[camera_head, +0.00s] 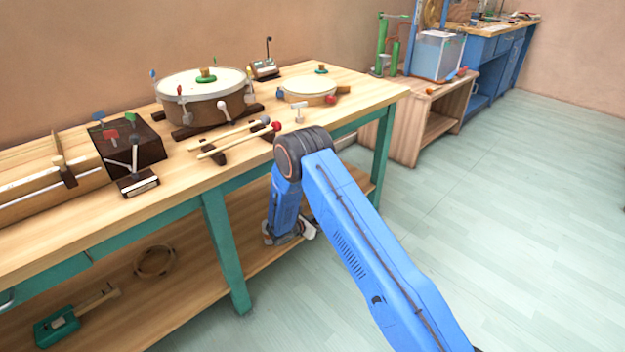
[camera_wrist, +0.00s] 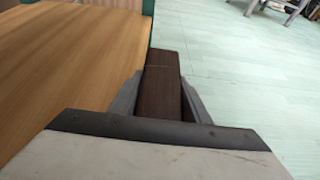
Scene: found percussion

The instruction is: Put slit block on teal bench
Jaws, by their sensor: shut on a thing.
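The slit block, a dark brown wooden block (camera_wrist: 163,90), is between my gripper's fingers (camera_wrist: 165,100) in the wrist view. My gripper is shut on it. In the head view my gripper (camera_head: 288,236) hangs low beside the front of the teal bench, near its lower shelf, and the held block is hard to make out there. The teal bench has a pale wooden top (camera_head: 365,92) and teal legs. In the wrist view a wooden surface (camera_wrist: 75,75), probably the lower shelf, lies left of the block, and the floor lies to its right.
On the bench top stand a large drum (camera_head: 205,108), a smaller drum (camera_head: 308,97), two mallets (camera_head: 228,135) and a dark box (camera_head: 128,143). The lower shelf holds a ring (camera_head: 155,262) and a green item (camera_head: 57,327). The front right bench top has bare patches. Floor at right is clear.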

